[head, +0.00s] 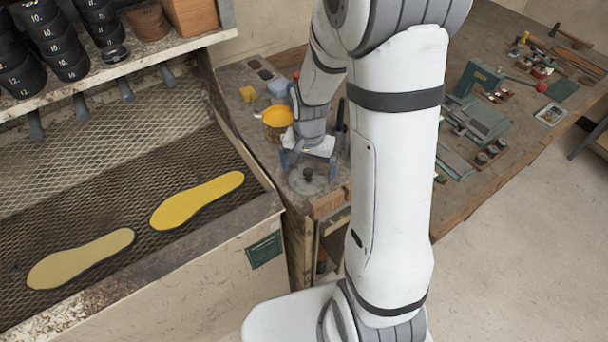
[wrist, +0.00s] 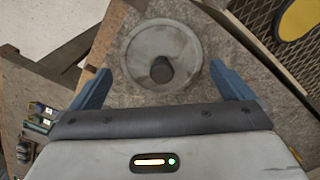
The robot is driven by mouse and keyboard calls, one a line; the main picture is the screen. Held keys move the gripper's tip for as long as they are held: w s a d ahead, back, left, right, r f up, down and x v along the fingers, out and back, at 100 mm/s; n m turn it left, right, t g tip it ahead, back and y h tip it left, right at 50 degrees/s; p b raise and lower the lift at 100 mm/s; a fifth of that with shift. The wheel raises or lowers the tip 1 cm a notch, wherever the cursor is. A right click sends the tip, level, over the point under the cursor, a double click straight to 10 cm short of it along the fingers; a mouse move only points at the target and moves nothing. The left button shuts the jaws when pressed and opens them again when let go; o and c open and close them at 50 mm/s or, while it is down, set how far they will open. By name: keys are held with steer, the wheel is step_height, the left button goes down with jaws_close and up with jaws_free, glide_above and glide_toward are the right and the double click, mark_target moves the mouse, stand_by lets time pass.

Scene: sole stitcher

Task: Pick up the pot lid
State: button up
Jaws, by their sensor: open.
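The pot lid is a round grey disc with a dark knob; in the head view the lid (head: 307,185) lies on the workbench near its front left corner. It also shows in the wrist view, where the lid (wrist: 140,52) lies flat on the bench top with its knob (wrist: 161,69) near the disc's middle. My gripper (head: 303,160) is over the bench right by the lid, its jaws open and empty. In the wrist view my gripper's blue fingers (wrist: 170,82) stand apart on either side of the lid's near part, with the knob between them.
A mesh-floored tray (head: 130,185) with yellow soles is at the left. Tools crowd the bench's right part. The bench edge is close to the lid.

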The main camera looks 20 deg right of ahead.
steer(key=shift+f, duration=1.15)
steer(key=shift+c, duration=0.2)
steer(key=c, duration=0.6)
steer(key=shift+o, duration=0.2)
steer(key=shift+r, duration=0.1)
